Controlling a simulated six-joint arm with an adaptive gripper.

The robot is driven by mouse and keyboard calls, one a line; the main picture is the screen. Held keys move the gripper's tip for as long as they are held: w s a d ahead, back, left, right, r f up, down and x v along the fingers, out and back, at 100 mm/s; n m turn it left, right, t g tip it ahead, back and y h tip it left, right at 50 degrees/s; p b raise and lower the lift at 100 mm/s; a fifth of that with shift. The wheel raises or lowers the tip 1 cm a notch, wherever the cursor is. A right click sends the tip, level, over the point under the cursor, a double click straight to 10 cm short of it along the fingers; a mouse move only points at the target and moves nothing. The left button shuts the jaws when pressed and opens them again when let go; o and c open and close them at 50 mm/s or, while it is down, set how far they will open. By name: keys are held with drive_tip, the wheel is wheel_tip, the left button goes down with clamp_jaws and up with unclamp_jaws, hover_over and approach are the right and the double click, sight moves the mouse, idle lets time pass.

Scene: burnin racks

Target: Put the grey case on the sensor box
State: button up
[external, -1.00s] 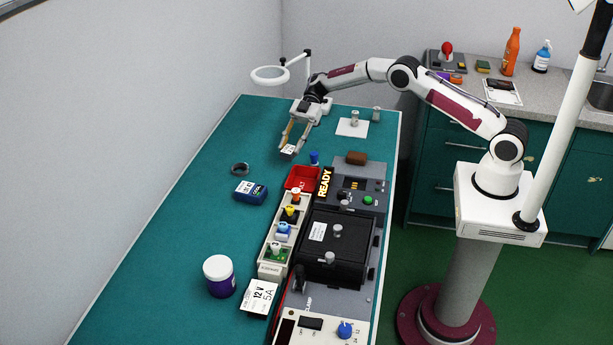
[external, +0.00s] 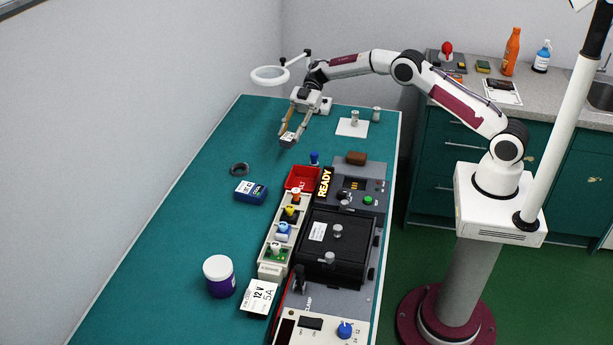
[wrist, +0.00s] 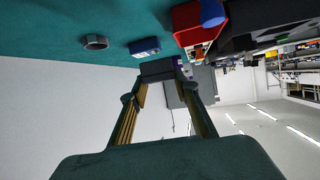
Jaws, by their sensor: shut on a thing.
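My gripper (external: 290,136) is shut on a small grey case (external: 287,138) with a white label and holds it above the far part of the green bench. In the wrist view the case (wrist: 160,68) is between the two fingertips (wrist: 157,82), its dark side showing. A blue box with a white label (external: 250,191) lies on the bench, nearer the camera and to the left of my gripper. It also shows in the wrist view (wrist: 145,47), apart from the held case. It may be the sensor box; its print is too small to read.
A dark ring (external: 240,169) lies beside the blue box. A red tray (external: 301,179), a rack of coloured plugs (external: 270,250) and a black-lidded unit (external: 335,246) stand to the right. A ring magnifier (external: 270,77) is behind my gripper. Bare bench (external: 200,200) lies left.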

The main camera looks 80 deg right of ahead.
drive_tip(key=a+r+n, duration=0.1)
drive_tip(key=a+r, duration=0.3)
drive_tip(key=a, duration=1)
drive_tip(key=m+t, duration=0.2)
drive_tip(key=m, duration=0.1)
hover_over(263, 187)
drive_tip(key=shift+h, duration=0.4)
drive_tip(key=shift+f, duration=0.1)
drive_tip(key=shift+f, duration=3.1)
drive_tip(key=shift+f, duration=1.85)
drive_tip(key=shift+f, duration=0.1)
